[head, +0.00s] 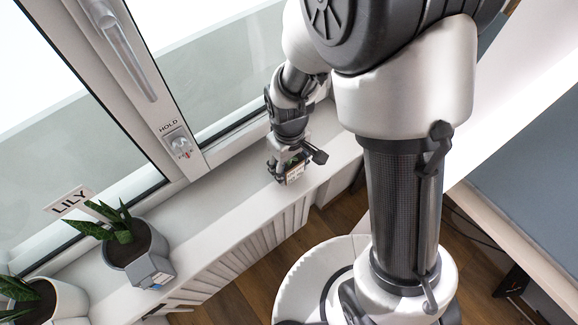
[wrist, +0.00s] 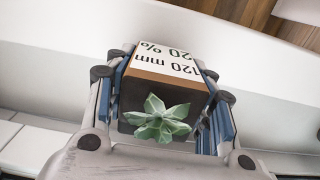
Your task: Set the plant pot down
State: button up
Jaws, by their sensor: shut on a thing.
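The plant pot (wrist: 168,84) is a small square brown-and-dark pot with a pale green rosette succulent. A white label on its side reads "120 mm" and "20 %". My gripper (wrist: 170,105) is shut on it, with one finger on each side. In the head view my gripper (head: 287,163) points down at the white window sill (head: 225,195), and the pot (head: 293,175) shows small and partly hidden between the fingers. I cannot tell whether the pot's base touches the sill.
Left along the sill stand a grey pot (head: 130,262) with a spiky plant and a white pot (head: 70,300) with another. The window frame (head: 190,160) borders the sill's back. The sill between plants and gripper is clear.

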jog(key=shift+f, duration=0.55)
jog(key=shift+f, duration=0.15)
jog(key=o, duration=1.3)
